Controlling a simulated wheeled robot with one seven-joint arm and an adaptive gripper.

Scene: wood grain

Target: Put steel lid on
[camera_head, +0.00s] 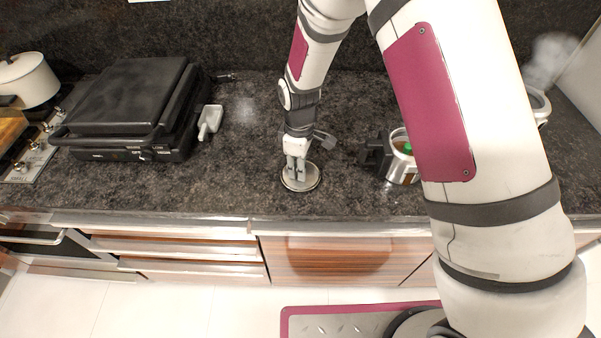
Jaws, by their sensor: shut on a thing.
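The steel lid (313,180) is a small round metal disc low over the dark counter, near its front edge. I cannot tell whether it touches the counter. My gripper (296,177) points down and is shut on the lid, covering part of its middle. A steel pot (398,174) with a dark handle (375,153) stands to the right on the counter. Its top looks uncovered, with something green and brown inside. My arm hides the pot's right side.
A white pot (28,80) is on the stove at far left. Another steel vessel (539,104) shows behind my arm at right.

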